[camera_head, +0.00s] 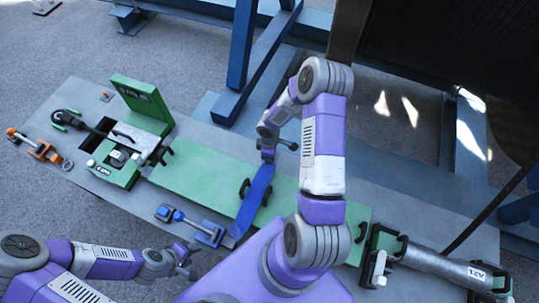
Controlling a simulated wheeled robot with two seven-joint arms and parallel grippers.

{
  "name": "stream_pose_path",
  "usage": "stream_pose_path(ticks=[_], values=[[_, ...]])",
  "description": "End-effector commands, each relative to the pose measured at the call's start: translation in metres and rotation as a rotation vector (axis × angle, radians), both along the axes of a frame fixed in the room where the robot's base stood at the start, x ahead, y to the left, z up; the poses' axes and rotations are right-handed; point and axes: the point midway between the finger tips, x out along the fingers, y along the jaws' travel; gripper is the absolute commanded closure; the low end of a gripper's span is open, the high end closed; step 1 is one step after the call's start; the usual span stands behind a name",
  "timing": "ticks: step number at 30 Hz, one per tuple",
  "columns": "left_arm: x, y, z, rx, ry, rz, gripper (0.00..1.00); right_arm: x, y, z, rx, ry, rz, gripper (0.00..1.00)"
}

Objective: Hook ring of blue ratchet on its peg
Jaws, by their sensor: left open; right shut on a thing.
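The blue ratchet (205,232) lies on the grey board, left of the green panel's front edge, with a bar reaching left. A flat blue strip (257,198) runs from there up across the green panel. My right gripper (269,152) is shut at the strip's upper end; the exact grip is too small to make out. My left gripper (188,262) is open and empty, in front of the board below the ratchet. I cannot single out the ratchet's ring or its peg. Dark hooks (245,188) stand beside the strip.
An orange ratchet (35,147) and a grey ring (67,164) lie at the board's left. A green open-lidded device (116,172) stands left of the green panel (200,178). A grey cylinder (440,263) lies at right. Blue frame beams (243,45) rise behind.

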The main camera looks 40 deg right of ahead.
Motion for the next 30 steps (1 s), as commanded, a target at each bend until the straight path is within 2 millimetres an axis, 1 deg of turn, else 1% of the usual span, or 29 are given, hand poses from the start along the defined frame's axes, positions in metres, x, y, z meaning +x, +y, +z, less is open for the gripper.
stream_pose_path(ticks=[30], values=[[0.0, 0.0, -0.014, 0.0, 0.0, 0.0, 0.53, 0.001, 0.0, -0.013, 0.0, -0.001, 0.001, 1.0]])
